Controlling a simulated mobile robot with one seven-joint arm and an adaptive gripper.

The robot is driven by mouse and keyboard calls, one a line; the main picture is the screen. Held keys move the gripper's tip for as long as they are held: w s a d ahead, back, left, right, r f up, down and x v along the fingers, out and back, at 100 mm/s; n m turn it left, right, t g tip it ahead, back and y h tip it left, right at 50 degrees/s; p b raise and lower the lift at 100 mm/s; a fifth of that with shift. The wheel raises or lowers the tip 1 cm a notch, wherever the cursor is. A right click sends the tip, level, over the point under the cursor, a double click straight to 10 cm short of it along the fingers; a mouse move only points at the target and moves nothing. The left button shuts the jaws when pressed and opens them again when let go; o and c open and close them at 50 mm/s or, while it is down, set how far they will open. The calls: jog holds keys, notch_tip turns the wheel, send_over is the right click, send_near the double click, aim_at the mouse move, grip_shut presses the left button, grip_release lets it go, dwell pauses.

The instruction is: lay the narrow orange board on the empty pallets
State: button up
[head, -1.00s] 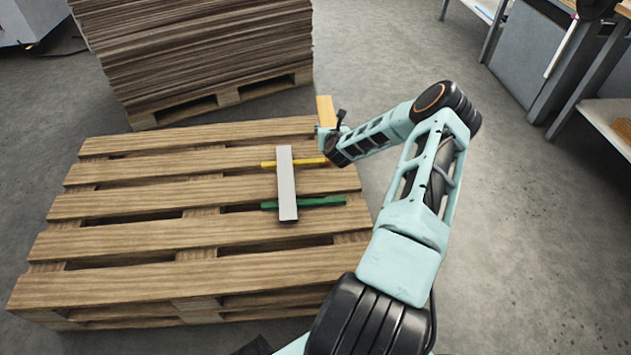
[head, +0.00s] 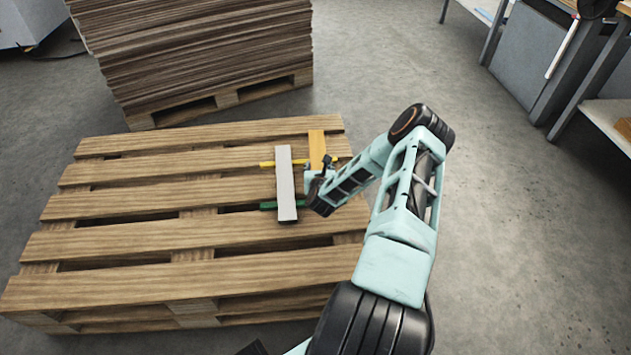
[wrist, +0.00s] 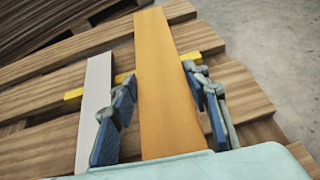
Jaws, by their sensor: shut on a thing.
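The narrow orange board (head: 317,147) is held by my gripper (head: 317,170) at the right part of the empty pallets (head: 130,190). In the wrist view the orange board (wrist: 168,85) runs lengthwise between the two blue finger pads of my gripper (wrist: 163,120), which is shut on it. The board lies over or just above a yellow strip; I cannot tell whether it touches it. Its near end is hidden behind my gripper.
A pale grey board (head: 285,185) lies just left of the orange one, across a yellow strip (head: 268,164) and a green strip (head: 268,205). The pallets' left side is bare. A tall stack of brown sheets (head: 195,50) stands behind. Grey floor is clear at right.

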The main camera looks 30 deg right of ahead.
jog(key=f, duration=0.1)
jog(key=a+f+b, duration=0.1)
jog(key=f, duration=0.1)
jog(key=f+b, duration=0.1)
jog(key=shift+s+a+f, duration=0.25)
jog(key=shift+a, duration=0.1)
jog(key=shift+f, duration=0.2)
jog(key=shift+f, duration=0.15)
jog(key=shift+f, duration=0.15)
jog(key=o, duration=1.6)
jog(key=shift+o, duration=0.2)
jog(key=shift+r, duration=0.3)
jog(key=p+v, duration=0.4)
jog(key=v, duration=0.8)
jog(key=shift+p, duration=0.35)
